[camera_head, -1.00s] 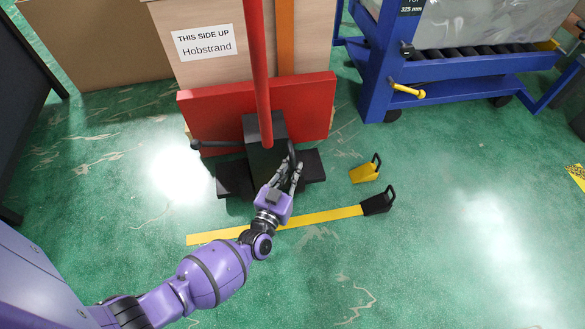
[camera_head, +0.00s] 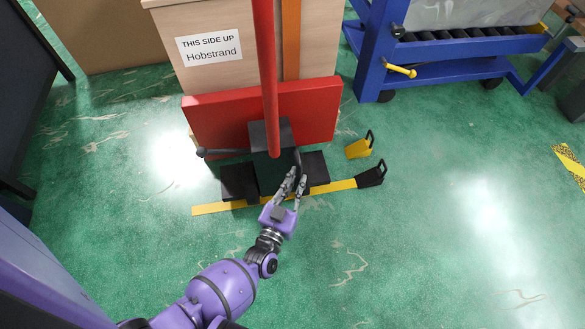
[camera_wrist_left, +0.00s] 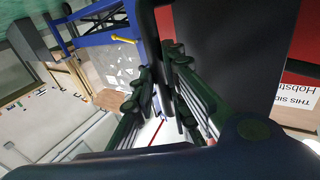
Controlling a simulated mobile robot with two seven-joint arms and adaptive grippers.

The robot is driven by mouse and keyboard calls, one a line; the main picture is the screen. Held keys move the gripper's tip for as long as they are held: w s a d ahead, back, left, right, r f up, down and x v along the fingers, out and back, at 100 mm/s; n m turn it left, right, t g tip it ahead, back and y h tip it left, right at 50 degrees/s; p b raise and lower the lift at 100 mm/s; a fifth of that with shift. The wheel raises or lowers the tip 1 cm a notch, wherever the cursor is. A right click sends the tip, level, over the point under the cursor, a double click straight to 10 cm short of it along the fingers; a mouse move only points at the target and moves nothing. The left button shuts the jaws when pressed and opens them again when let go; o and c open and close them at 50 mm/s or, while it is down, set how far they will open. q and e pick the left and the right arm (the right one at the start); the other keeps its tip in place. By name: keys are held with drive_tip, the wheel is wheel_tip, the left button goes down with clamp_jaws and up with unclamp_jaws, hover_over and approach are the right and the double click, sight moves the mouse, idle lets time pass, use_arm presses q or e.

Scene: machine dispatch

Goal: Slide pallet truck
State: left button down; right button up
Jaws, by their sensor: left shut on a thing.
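The pallet truck has a red back plate (camera_head: 325,105), a red upright tiller (camera_head: 268,70) and a black box at its base (camera_head: 257,140). Dark feet stand at the floor, over the far edge of the yellow strip (camera_head: 215,209). My left gripper (camera_head: 296,177) is shut on a black bar at the right side of the truck's base, low above the floor. The wrist view shows this dark bar (camera_wrist_left: 162,60) between the fingers; its exact grip is partly hidden. My right gripper is not seen.
A wooden crate (camera_head: 205,75) labelled "THIS SIDE UP Hobstrand" stands behind the plate. A blue roller cart (camera_head: 440,70) stands at upper right. The green floor in front is clear.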

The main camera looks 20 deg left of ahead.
use_arm(q)
drive_tip(key=shift+s+d+r, duration=0.1)
drive_tip(key=shift+d+r, duration=0.05)
drive_tip(key=shift+d, duration=1.05)
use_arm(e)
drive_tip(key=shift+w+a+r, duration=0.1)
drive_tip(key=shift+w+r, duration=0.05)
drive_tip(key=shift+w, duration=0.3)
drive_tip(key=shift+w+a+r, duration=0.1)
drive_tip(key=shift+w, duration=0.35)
use_arm(q)
drive_tip(key=c, duration=1.7)
unclamp_jaws()
drive_tip(key=shift+s+a, duration=0.1)
drive_tip(key=shift+a, duration=0.05)
drive_tip(key=shift+c, duration=0.2)
drive_tip(key=shift+s+a+f, duration=0.1)
drive_tip(key=shift+s+f, duration=0.05)
drive_tip(key=shift+f, duration=0.05)
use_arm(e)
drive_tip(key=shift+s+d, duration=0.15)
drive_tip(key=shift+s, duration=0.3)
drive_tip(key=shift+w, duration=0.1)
